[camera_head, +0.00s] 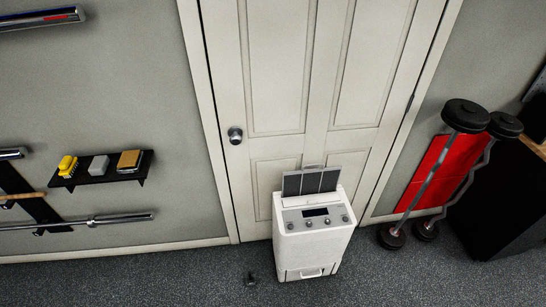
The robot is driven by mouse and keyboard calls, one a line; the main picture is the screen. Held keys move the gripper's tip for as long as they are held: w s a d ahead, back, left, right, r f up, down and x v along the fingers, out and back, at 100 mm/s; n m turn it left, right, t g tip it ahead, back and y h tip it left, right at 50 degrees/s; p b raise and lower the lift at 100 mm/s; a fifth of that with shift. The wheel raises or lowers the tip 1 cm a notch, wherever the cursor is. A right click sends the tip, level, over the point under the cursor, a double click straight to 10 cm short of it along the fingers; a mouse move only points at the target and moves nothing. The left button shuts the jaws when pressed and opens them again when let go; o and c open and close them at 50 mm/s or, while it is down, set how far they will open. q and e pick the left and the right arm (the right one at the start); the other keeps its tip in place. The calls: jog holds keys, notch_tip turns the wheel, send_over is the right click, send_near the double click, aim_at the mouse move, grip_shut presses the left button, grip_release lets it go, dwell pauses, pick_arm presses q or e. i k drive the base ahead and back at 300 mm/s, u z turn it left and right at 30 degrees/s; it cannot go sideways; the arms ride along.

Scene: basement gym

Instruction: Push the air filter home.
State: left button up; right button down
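A white box-shaped appliance (312,246) stands on the floor in front of a closed door. Its sloped top panel carries a dark display and several knobs. A grey panel, which looks like the air filter (311,181), stands up out of the top at the back, behind the control panel. Its lower part is hidden inside or behind the housing, so I cannot tell how deep it sits. A handle shows low on the appliance's front. Neither of my grippers is in view.
The white door (290,100) has a round knob (235,135). A small dark object (250,279) lies on the carpet left of the appliance. A wall shelf (100,176) holds brushes and a grey block. Curl bars (440,165) lean at right. Carpet around the appliance is mostly clear.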

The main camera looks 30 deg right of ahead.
aim_at(321, 180)
jog(key=u, duration=0.2)
jog(key=i, duration=0.7)
jog(key=z, duration=0.65)
jog(key=i, duration=0.5)
jog(key=z, duration=0.5)
